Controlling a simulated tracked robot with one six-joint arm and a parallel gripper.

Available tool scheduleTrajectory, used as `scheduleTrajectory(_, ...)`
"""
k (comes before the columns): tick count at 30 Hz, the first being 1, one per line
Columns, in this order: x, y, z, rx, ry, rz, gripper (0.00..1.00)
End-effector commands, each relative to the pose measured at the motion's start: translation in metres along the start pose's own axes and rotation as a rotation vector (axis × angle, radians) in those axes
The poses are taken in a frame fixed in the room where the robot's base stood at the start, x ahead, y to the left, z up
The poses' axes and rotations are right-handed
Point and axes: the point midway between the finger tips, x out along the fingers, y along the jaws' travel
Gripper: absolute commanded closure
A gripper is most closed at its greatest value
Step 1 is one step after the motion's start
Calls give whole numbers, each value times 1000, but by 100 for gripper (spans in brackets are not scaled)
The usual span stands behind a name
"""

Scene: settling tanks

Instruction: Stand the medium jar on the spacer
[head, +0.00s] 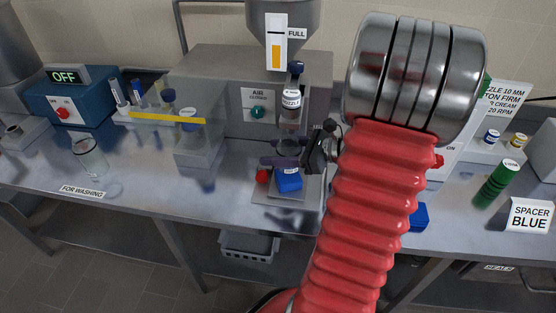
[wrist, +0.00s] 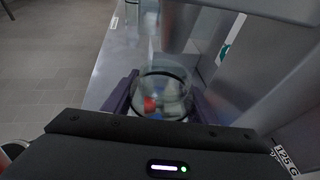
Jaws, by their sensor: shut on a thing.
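A clear glass jar with a dark ring (head: 289,147) is held upright below the nozzle (head: 291,101). In the wrist view the jar (wrist: 163,82) is between my two purple fingers. My gripper (head: 286,162) is shut on it. A blue block with a white label (head: 289,181), which looks like the spacer, sits on the grey stand just below the jar. Whether jar and block touch cannot be told. Blue and red show through the glass in the wrist view. My arm hides part of the bench to the right.
A hopper marked FULL (head: 278,28) hangs above the nozzle. A clear glass (head: 92,158) stands by the FOR WASHING label. Another blue object (head: 418,217) is partly behind my arm. A sign (head: 530,215) reads SPACER BLUE.

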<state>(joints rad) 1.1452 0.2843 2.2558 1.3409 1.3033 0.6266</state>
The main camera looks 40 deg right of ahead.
Motion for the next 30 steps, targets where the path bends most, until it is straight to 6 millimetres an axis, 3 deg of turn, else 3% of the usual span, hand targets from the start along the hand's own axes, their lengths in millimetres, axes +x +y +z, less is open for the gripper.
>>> scheduleTrajectory(7,10,0,-29,2,0,0,74)
scheduleTrajectory(21,12,0,-35,0,0,0,74)
scheduleTrajectory(22,12,0,-35,0,1,0,46)
scheduleTrajectory(30,12,0,-35,0,1,0,29)
